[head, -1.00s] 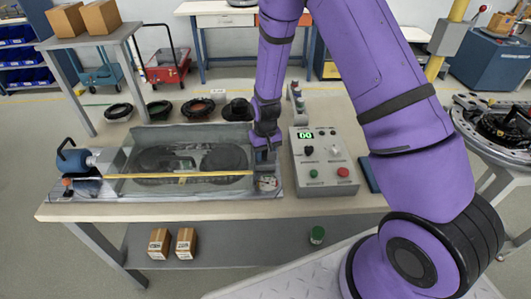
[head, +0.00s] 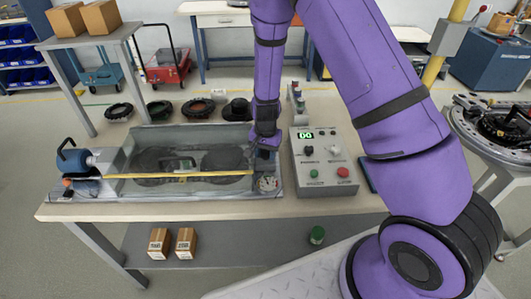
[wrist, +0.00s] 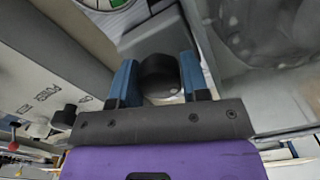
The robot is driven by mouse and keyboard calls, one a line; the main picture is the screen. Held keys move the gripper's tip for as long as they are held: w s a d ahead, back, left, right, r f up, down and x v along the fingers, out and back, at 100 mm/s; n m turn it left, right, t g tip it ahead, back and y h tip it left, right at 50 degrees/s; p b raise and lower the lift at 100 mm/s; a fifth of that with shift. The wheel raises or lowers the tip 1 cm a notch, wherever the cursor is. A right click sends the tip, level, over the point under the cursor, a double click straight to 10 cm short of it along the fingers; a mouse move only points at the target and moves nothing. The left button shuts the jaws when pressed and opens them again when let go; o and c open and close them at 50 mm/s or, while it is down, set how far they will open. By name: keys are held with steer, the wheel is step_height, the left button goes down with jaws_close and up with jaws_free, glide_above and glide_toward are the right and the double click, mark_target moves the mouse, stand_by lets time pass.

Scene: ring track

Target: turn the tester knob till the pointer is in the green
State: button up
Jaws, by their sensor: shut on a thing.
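The tester (head: 190,188) is a long grey tank on the bench with a clear front and a yellow bar. Its round gauge (head: 267,183) is at the right end; part of the dial (wrist: 100,4) shows at the top of the wrist view, with a green patch. The pointer's position is too small or cut off to tell. In the wrist view the dark knob (wrist: 158,72) sits between the two blue fingers of my gripper (wrist: 157,78), which is shut on it. In the head view my gripper (head: 264,150) is just behind the gauge, hiding the knob.
A grey control box (head: 323,175) with a green display, a green button and a red button stands close to the right of my gripper. Black rings (head: 160,109) lie behind the tester. A blue motor-like unit (head: 75,162) is at its left end.

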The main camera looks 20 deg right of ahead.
stand_by(0.5)
steer(key=o, duration=0.7)
steer(key=shift+c, duration=0.2)
